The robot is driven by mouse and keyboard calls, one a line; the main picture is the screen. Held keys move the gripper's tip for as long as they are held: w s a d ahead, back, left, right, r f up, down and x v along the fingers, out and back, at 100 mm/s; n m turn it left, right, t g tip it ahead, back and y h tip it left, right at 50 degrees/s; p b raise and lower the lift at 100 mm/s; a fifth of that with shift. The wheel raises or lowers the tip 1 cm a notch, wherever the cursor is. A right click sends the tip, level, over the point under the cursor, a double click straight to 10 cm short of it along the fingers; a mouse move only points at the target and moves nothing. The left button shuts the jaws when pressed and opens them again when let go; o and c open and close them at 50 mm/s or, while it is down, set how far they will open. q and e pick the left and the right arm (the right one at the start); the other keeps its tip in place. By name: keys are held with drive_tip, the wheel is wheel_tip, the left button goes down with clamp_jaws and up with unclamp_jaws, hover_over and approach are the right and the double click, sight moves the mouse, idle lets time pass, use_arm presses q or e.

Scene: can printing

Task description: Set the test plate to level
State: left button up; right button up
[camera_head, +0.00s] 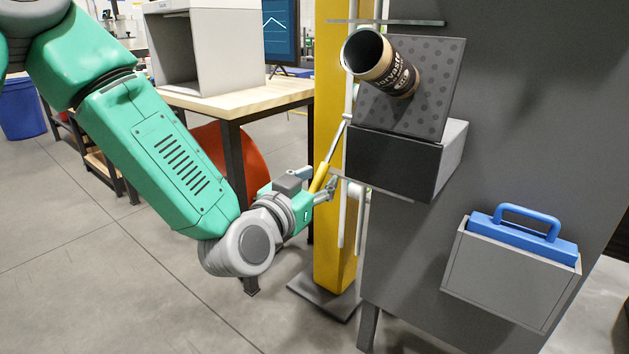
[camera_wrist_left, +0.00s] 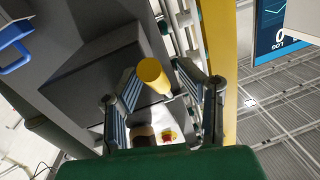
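The test plate (camera_head: 440,75), a dark grey dotted plate on a dark box (camera_head: 395,165), is tilted in the head view. A dark printed can (camera_head: 400,80) with a tan rim stands out from it, its open mouth towards the upper left. A lever with a yellow grip (camera_head: 319,178) is at the left side of the box. My left gripper (camera_head: 326,188) is at this grip. In the left wrist view the yellow grip (camera_wrist_left: 152,75) lies between the two fingers of my left gripper (camera_wrist_left: 162,92), which stand apart with gaps showing. My right gripper is not in view.
A yellow post (camera_head: 333,240) stands just behind my left gripper. A blue-handled case (camera_head: 520,240) sits in a grey holder (camera_head: 500,280) on the panel. A wooden-topped table (camera_head: 240,102) with a grey-white box (camera_head: 205,50) is behind my left arm.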

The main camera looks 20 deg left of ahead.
use_arm(q)
drive_tip(key=shift+d, duration=0.5)
clamp_jaws()
drive_tip(key=shift+a+f, duration=0.15)
drive_tip(key=shift+a, duration=0.4)
drive_tip(key=shift+d, duration=0.25)
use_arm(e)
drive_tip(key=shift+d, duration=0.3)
use_arm(q)
drive_tip(key=shift+a+p, duration=0.2)
drive_tip(key=shift+p, duration=0.1)
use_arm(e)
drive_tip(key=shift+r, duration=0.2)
